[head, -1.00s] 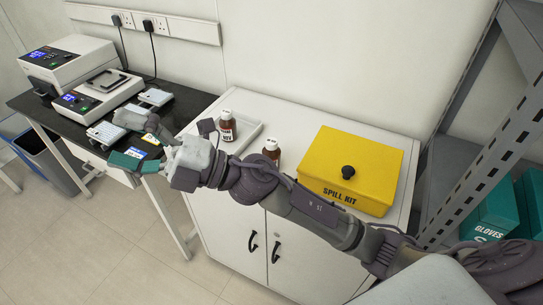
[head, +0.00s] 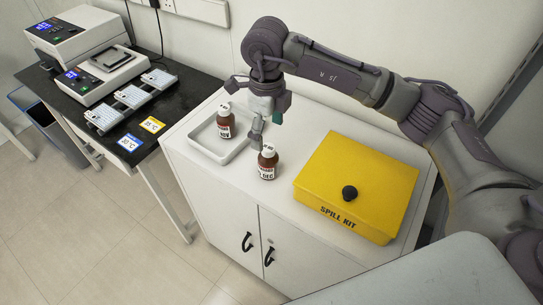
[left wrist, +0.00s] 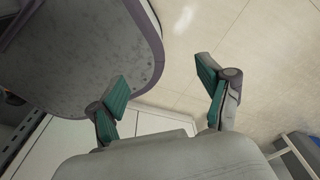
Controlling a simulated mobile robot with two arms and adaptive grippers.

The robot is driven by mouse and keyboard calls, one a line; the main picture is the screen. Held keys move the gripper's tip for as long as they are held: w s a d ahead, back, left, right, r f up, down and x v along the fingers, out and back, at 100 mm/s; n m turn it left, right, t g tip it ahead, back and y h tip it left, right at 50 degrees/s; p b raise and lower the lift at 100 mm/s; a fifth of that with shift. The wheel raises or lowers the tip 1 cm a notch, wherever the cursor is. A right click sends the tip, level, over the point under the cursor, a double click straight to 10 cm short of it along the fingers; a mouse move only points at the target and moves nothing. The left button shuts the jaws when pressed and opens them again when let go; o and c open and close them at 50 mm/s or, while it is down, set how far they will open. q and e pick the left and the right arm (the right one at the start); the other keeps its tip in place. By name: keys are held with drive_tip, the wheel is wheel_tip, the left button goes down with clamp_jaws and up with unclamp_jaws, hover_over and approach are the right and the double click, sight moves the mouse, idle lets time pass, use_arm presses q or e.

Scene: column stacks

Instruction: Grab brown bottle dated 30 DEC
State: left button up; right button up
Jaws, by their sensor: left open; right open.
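A brown bottle (head: 267,164) with a white cap stands upright on the white cabinet, beside the tray; its label shows "DEC", but I cannot read the day number. A second brown bottle (head: 226,123) stands upright in the white tray, and its label seems to read "NOV". My right gripper (head: 267,128) is open and points down, just behind and above the DEC bottle; I cannot tell whether it touches it. My left gripper (left wrist: 162,78) is open and empty in the left wrist view, with bare floor between its green pads. It is not in the head view.
The white tray (head: 200,147) lies at the cabinet's back left. A yellow spill kit box (head: 345,175) with a black knob stands right of the DEC bottle. A black bench (head: 75,97) with lab devices and several racks is at left.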

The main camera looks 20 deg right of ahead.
sight(268, 147)
wheel_tip(268, 147, down, 5)
drive_tip(key=shift+p, duration=0.4)
wheel_tip(268, 147, down, 3)
drive_tip(key=shift+s+r+p, duration=0.1)
drive_tip(key=shift+s+p, duration=0.05)
drive_tip(key=shift+p, duration=0.6)
wheel_tip(268, 147, down, 3)
drive_tip(key=shift+r+p, duration=0.15)
drive_tip(key=shift+p, duration=0.25)
drive_tip(key=shift+f, duration=0.45)
drive_tip(key=shift+c, duration=1.2)
use_arm(q)
drive_tip(key=r, duration=0.1)
drive_tip(key=a+r, duration=0.1)
drive_tip(key=s+r, duration=0.1)
drive_tip(key=shift+a+r, duration=0.2)
drive_tip(key=shift+a, duration=0.05)
use_arm(e)
drive_tip(key=c, duration=1.1)
drive_tip(key=shift+c, duration=0.2)
